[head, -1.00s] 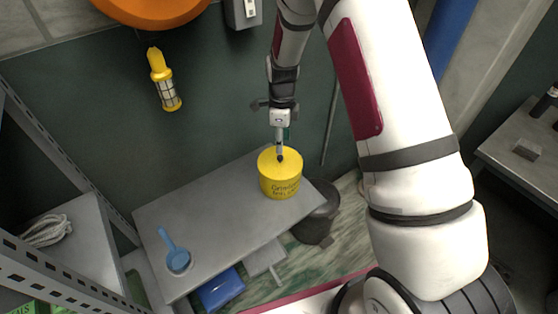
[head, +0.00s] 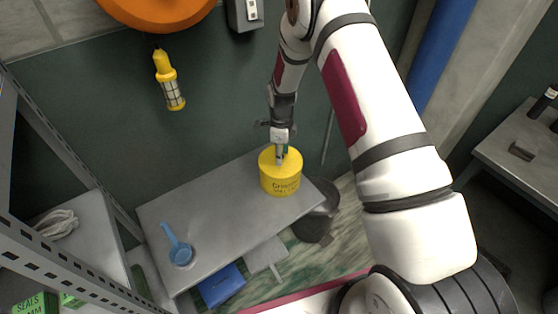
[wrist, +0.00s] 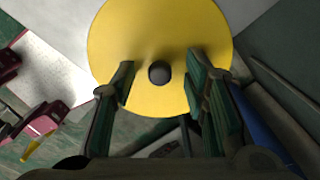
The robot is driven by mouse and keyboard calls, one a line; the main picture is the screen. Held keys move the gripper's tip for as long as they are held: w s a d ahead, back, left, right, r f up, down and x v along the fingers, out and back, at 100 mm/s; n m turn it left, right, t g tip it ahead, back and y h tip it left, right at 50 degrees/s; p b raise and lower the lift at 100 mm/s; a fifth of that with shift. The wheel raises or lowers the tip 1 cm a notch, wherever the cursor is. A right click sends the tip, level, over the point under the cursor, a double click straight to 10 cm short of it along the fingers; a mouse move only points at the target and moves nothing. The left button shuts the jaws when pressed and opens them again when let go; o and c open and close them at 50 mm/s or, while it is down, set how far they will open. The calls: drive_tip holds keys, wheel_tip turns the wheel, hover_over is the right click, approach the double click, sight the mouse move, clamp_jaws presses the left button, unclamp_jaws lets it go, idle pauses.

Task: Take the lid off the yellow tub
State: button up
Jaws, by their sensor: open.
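The lid sits on the tub. My gripper (wrist: 160,85) is open above the lid, with one finger on each side of the knob and a gap on both sides. In the head view my gripper (head: 280,158) hides the knob.
The grey table (head: 215,215) has free room left of the tub. A blue scoop (head: 178,250) lies at its left end. A dark bin (head: 314,225) stands below its right end. A metal shelf frame (head: 70,165) rises at left. A yellow lamp (head: 168,80) hangs on the wall.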

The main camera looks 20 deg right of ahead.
clamp_jaws()
drive_tip(key=shift+r, duration=0.15)
